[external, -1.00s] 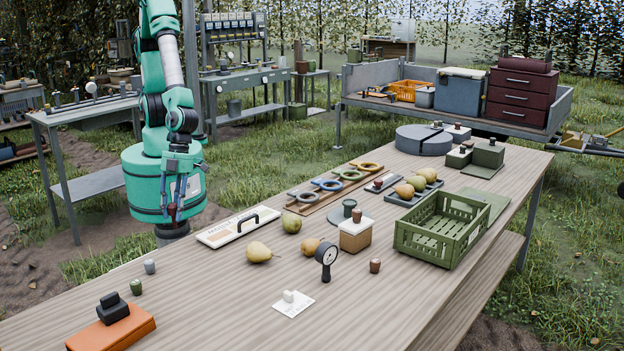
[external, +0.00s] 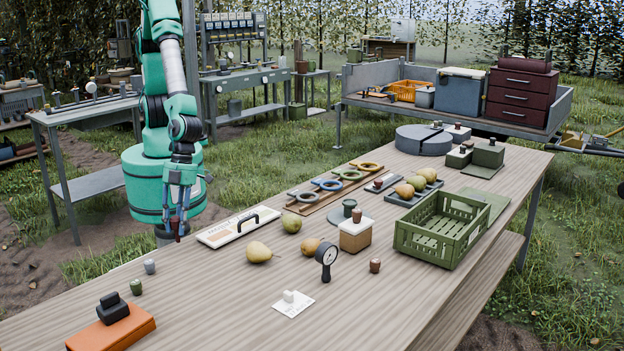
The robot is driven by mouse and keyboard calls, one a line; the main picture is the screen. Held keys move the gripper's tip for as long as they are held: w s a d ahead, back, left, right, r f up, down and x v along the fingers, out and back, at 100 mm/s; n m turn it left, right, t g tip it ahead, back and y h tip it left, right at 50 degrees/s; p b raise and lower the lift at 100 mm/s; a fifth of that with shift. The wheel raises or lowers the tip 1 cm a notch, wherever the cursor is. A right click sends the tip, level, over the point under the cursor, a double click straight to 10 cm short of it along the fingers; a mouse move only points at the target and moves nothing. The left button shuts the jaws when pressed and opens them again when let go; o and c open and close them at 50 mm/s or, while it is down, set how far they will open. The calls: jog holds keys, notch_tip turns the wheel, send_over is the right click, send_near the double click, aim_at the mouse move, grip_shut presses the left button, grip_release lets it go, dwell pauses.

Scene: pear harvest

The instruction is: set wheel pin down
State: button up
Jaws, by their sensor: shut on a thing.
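My gripper (external: 178,224) is shut on a small reddish-brown piece, which I take to be the wheel pin (external: 178,235). Only a little of the pin shows between and below the fingertips. The gripper points down near the far left edge of the wooden table (external: 226,290), left of the white board with the black handle (external: 238,227). I cannot tell whether the pin is above the table or just beyond its edge.
Pears (external: 258,252) lie mid-table beside a dial gauge (external: 326,256) and a wooden box (external: 355,236). A green crate (external: 450,232) stands right. A grey cup (external: 150,267), a green cup (external: 136,287) and an orange block (external: 112,331) are front left. The table between is clear.

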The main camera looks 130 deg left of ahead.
aim_at(177, 235)
jog(key=shift+w, duration=0.1)
jog(key=shift+w+d, duration=0.2)
jog(key=shift+w+f+b, duration=0.1)
jog(key=shift+f+b, duration=0.4)
jog(key=shift+f, duration=1.3)
jog(key=shift+f, duration=0.15)
jog(key=o, duration=1.2)
jog(key=shift+r, duration=0.25)
jog(key=shift+a+r, duration=0.1)
jog(key=shift+r, duration=0.25)
jog(key=p+v, duration=0.2)
jog(key=v, duration=0.9)
jog(key=shift+p, duration=0.3)
